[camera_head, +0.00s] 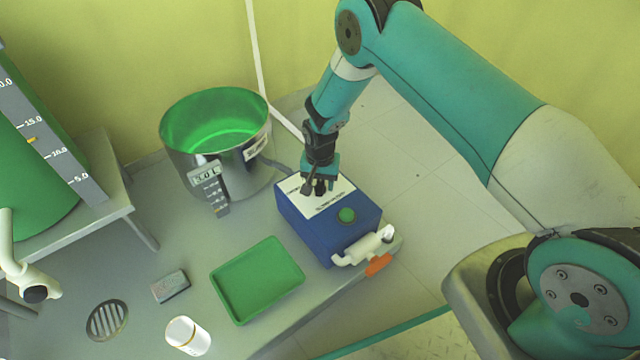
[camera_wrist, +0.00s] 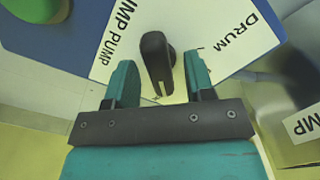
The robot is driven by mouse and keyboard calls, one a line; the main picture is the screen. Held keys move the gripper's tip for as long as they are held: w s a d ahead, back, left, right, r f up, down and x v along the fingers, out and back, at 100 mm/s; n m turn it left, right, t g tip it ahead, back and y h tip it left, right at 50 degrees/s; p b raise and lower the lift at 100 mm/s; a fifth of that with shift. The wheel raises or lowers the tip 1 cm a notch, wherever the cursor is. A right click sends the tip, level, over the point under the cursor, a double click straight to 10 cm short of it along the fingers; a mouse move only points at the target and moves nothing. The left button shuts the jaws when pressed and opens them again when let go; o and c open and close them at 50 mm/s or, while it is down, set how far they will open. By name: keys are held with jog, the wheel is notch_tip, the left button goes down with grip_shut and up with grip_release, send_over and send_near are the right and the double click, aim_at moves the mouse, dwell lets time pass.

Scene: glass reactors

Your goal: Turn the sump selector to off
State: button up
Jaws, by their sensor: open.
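The sump selector is a black knob (camera_wrist: 156,60) on the white label plate (camera_wrist: 225,35) of a blue box (camera_head: 330,220). In the wrist view the plate reads "DRUM" on the right and "...UMP PUMP" on the left, the first word partly cut off. The knob's narrow end reaches down between the jaws. My gripper (camera_head: 318,188) is above the box top in the head view. In the wrist view my gripper (camera_wrist: 158,85) is open, one finger on each side of the knob, with gaps visible. In the head view the gripper mostly hides the knob.
A green button (camera_head: 346,215) sits on the box top near the knob. A metal drum (camera_head: 220,150) with green inside stands behind left. A white valve with orange handle (camera_head: 378,265) is at the box's front.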

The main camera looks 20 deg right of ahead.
grip_shut()
jog(key=shift+n+p, duration=0.35)
jog(key=shift+n, duration=0.05)
jog(key=n+p, duration=0.1)
jog(key=n, duration=0.1)
jog(key=shift+r+n+p, duration=0.1)
jog(key=shift+n+p, duration=0.2)
jog(key=shift+n, duration=0.1)
jog(key=shift+n+p, duration=0.85)
jog(key=shift+n, duration=1.75)
